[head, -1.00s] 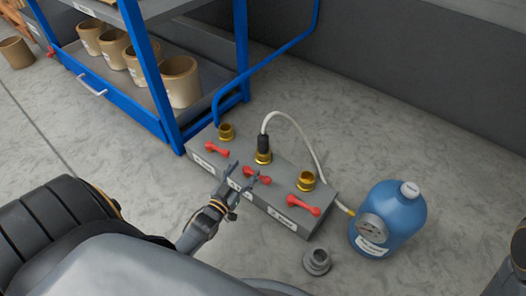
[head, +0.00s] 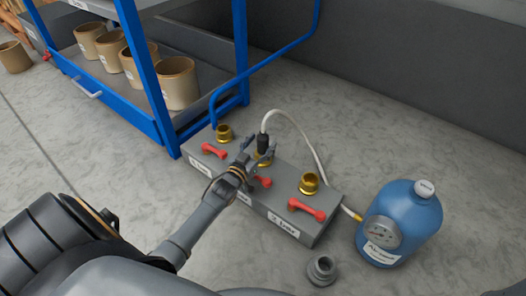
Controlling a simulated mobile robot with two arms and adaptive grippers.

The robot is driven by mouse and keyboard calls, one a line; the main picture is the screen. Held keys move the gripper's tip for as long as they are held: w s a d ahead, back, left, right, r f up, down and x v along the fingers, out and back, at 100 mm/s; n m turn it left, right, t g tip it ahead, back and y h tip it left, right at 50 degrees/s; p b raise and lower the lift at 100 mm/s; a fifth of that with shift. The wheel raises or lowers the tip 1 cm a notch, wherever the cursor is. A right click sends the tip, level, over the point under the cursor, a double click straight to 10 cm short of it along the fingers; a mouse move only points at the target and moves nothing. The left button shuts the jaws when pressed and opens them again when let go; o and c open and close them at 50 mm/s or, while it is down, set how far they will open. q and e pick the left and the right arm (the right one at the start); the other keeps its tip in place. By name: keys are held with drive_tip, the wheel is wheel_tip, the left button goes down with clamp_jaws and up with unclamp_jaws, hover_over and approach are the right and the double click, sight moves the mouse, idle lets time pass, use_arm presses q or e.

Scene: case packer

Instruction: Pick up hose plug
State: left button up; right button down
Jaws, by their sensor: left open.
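The hose plug (head: 263,142) is a black plug on the end of a white hose. It stands upright in the middle brass socket (head: 260,160) of the grey manifold box (head: 309,228). My left gripper (head: 260,148) is open with its fingers at the plug. The fingers partly hide the socket, and I cannot tell whether they touch the plug. My right gripper is not in view.
The white hose (head: 305,130) arches over to a blue bottle (head: 400,222) with a gauge. Red levers (head: 306,209) sit along the box front. A grey ring fitting (head: 321,270) lies on the floor. A blue rack (head: 165,120) with tan pots stands behind left.

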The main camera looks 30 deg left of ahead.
use_arm(q)
clamp_jaws()
idle(0.3)
drive_tip(key=shift+r, duration=0.2)
